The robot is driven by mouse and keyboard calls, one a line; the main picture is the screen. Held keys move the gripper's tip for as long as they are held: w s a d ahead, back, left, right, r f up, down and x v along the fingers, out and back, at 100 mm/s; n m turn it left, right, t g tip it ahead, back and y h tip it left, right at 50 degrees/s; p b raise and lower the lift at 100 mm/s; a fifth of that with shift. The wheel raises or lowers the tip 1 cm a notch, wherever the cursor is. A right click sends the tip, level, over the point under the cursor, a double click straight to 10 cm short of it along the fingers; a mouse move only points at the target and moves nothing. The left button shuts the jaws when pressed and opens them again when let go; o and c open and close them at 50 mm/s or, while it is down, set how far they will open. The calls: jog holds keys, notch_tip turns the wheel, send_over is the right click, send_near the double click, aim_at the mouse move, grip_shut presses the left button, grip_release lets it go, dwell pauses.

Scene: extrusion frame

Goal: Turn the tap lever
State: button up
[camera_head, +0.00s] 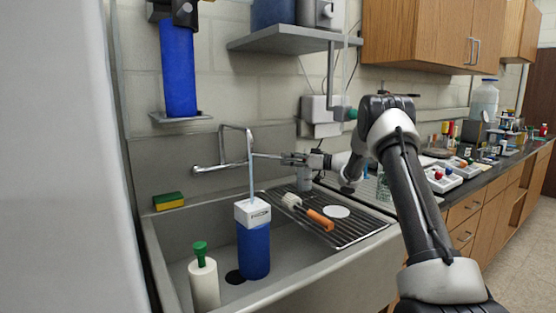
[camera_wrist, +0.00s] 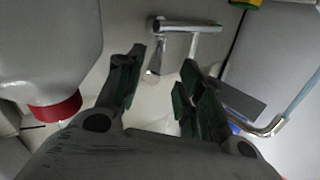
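The chrome tap (camera_head: 222,166) is mounted on the wall behind the sink, with a bent spout over the basin. Its thin lever (camera_head: 266,155) points right, toward my gripper (camera_head: 285,159). In the wrist view the tap body (camera_wrist: 188,25) lies ahead, and a bright chrome piece, apparently the lever (camera_wrist: 154,62), extends toward the gap between my fingers. My gripper (camera_wrist: 166,62) is open, with its two dark fingers apart and nothing clamped between them. I cannot tell whether a finger touches the lever.
A blue bottle with a white top (camera_head: 254,245) and a white bottle with a green cap (camera_head: 204,283) stand in the sink. A brush with an orange handle (camera_head: 318,218) lies on the drainboard (camera_head: 345,236). A pale container with a red end (camera_wrist: 55,108) is close left in the wrist view.

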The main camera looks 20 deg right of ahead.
jog(key=v, duration=0.5)
jog(key=shift+s+d, duration=0.2)
jog(key=shift+d, duration=0.1)
dwell(3.0)
